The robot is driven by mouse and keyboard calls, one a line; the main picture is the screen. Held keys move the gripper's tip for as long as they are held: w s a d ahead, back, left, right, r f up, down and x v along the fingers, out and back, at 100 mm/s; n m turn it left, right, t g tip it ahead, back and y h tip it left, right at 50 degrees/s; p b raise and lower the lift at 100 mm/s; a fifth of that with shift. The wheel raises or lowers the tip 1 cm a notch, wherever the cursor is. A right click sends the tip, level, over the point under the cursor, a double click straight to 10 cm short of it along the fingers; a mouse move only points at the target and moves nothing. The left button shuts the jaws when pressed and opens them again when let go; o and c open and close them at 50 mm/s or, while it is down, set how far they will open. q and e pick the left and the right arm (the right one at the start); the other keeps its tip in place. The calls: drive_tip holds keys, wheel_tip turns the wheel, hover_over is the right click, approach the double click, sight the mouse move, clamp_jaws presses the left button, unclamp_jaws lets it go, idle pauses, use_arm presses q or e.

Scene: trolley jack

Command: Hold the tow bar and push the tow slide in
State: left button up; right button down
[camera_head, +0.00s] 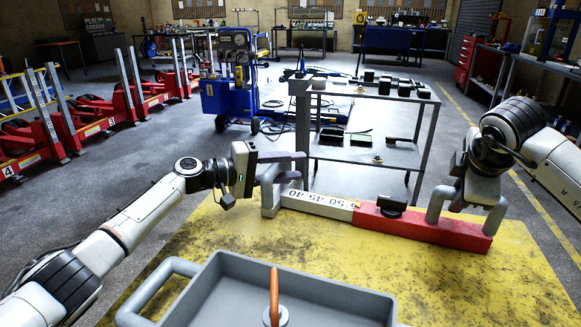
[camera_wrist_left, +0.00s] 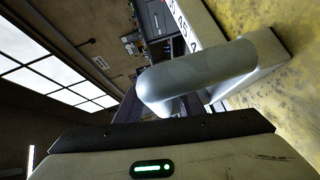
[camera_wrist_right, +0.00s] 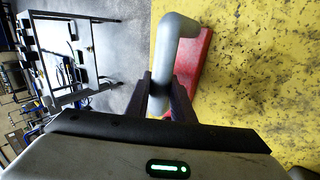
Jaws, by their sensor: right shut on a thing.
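The red tow bar (camera_head: 420,226) lies along the yellow tabletop, with a grey U-shaped handle on its right end. My right gripper (camera_head: 472,185) is shut on that handle; the right wrist view shows the fingers (camera_wrist_right: 160,97) on both sides of the grey tube. The tow slide (camera_head: 318,204), pale with a number scale, extends out of the bar's left end. Its grey handle (camera_wrist_left: 205,75) shows large in the left wrist view. My left gripper (camera_head: 283,168) is at this handle, fingers apart on either side of it; the handle partly hides them.
A grey tray (camera_head: 330,296) with an orange upright handle (camera_head: 274,296) stands at the table's front. A small black part (camera_head: 391,204) sits on the red bar. A metal rack (camera_head: 425,130) stands behind the table. The yellow tabletop (camera_head: 480,285) is clear at front right.

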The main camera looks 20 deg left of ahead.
sight(264, 175)
use_arm(q)
clamp_jaws()
drive_tip(key=shift+s+d, duration=0.2)
drive_tip(key=shift+d, duration=0.9)
drive_tip(key=shift+s+d, duration=0.15)
drive_tip(key=shift+d, duration=0.95)
drive_tip(key=shift+o, duration=1.3)
unclamp_jaws()
drive_tip(key=shift+w+a, duration=0.1)
drive_tip(key=shift+a, duration=0.2)
drive_tip(key=v, duration=1.1)
drive_tip(key=shift+s+a, duration=0.15)
drive_tip(key=shift+s, duration=0.2)
